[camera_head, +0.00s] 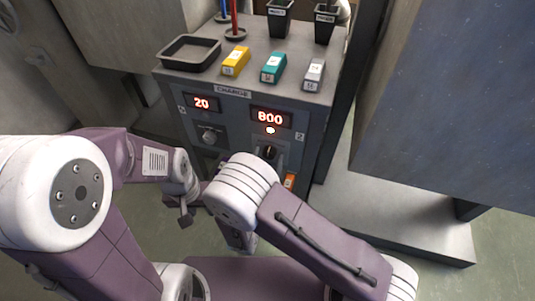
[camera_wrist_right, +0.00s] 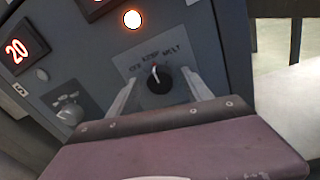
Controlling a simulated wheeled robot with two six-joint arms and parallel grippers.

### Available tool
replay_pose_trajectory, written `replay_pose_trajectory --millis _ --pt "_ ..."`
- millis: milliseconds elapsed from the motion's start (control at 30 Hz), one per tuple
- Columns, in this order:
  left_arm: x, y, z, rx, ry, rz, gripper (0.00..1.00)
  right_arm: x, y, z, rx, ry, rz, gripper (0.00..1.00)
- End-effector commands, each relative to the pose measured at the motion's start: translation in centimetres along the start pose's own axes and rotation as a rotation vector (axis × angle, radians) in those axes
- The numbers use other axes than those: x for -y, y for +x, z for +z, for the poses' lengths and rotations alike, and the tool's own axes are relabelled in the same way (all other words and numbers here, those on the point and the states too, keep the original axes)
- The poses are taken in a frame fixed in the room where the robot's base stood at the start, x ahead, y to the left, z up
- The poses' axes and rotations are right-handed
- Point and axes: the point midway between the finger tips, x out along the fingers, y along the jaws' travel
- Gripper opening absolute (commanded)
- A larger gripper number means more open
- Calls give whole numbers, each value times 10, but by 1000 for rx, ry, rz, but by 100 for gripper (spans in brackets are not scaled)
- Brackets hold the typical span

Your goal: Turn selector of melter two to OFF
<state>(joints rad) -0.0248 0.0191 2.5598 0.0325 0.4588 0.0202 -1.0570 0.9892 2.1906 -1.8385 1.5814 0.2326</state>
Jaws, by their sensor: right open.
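The black selector of melter two (camera_wrist_right: 159,79) is a round knob on the grey panel, under a plate lettered OFF, KEEP, MELT. Its white mark points up, at about KEEP. In the head view my right wrist hides most of that gripper. My left gripper (camera_head: 185,213) hangs in front of the cabinet's left side, its jaws unclear.
Melter one's knob (camera_head: 209,136) is at the left under the 20 display (camera_head: 202,103). On the cabinet top are a black tray (camera_head: 190,53) and yellow (camera_head: 235,62), teal (camera_head: 273,68) and grey (camera_head: 314,74) blocks. A large dark block (camera_head: 450,100) stands at the right.

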Motion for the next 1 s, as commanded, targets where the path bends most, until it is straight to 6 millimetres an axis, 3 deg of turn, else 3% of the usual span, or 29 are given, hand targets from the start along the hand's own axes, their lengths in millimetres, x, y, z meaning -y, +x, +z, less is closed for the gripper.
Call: replay_pose_trajectory --millis 100,300,333,667,1000 --pt "0 0 0 0 0 0 36 0 0 0 0 0 0 58" --pt "0 0 0 0 0 0 36 0 0 0 0 0 0 3" --pt "0 0 0 0 0 0 36 0 0 0 0 0 0 0" --pt "0 -12 -1 0 0 0 36 -1 0 3 -5 -59 -1 0" --pt "-1 -48 -5 0 0 0 36 -2 0 6 -24 -313 -4 0"
